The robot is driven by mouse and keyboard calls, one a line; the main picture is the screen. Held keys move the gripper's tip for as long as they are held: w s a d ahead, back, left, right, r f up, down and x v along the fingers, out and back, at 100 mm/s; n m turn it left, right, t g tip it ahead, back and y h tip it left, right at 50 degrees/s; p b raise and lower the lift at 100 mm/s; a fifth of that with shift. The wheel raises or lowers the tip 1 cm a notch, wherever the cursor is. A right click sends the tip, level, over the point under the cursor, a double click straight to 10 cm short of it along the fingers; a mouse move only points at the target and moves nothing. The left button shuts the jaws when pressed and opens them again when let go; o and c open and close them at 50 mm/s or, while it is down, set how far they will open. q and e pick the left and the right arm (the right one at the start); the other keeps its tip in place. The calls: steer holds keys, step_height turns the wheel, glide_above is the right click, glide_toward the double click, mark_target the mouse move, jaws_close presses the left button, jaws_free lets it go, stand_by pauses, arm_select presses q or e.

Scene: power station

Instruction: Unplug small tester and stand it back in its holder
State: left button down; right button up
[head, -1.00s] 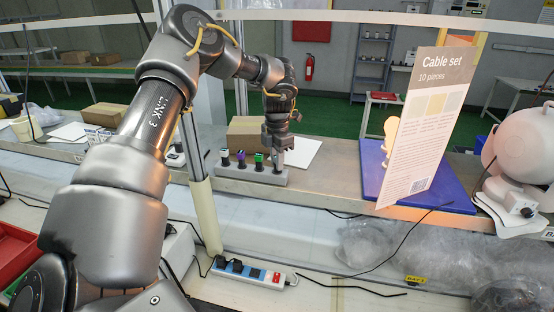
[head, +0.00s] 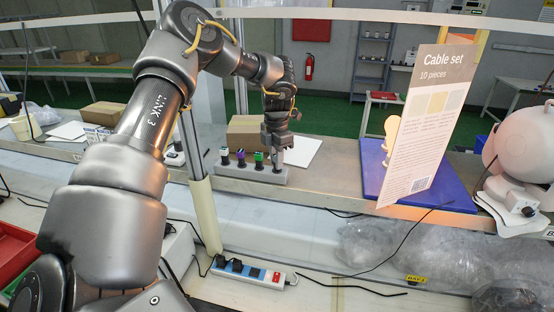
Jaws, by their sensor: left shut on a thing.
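The holder (head: 250,173) is a grey block on the back shelf. Several small testers stand upright in it: a teal and white one (head: 225,155), a purple one (head: 241,157) and a green one (head: 259,159). My left gripper (head: 277,157) points down at the right end of the holder, just right of the green tester. It is shut on a small tester, which the fingers mostly hide; I cannot tell its colour or whether it is fully seated. The white power strip (head: 252,273) lies on the front table, with dark plugs at its left end and a red switch at its right.
A cardboard box (head: 246,131) and a white sheet (head: 304,151) lie behind the holder. A "Cable set" sign (head: 428,125) stands on a blue board (head: 452,190) to the right. A pale post (head: 204,215) rises left of the holder. Clear plastic wrap (head: 400,245) lies at front right.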

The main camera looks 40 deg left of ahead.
arm_select(q)
steer(key=shift+w+f, duration=0.1)
steer(key=shift+f, duration=0.05)
steer(key=c, duration=1.2)
jaws_free()
steer(key=shift+c, duration=0.2)
steer(key=shift+r+b, duration=0.3)
step_height(320, 180, up, 5)
steer(key=shift+f, duration=0.15)
steer(key=shift+r+p, duration=0.6)
steer(key=shift+r, duration=2.15)
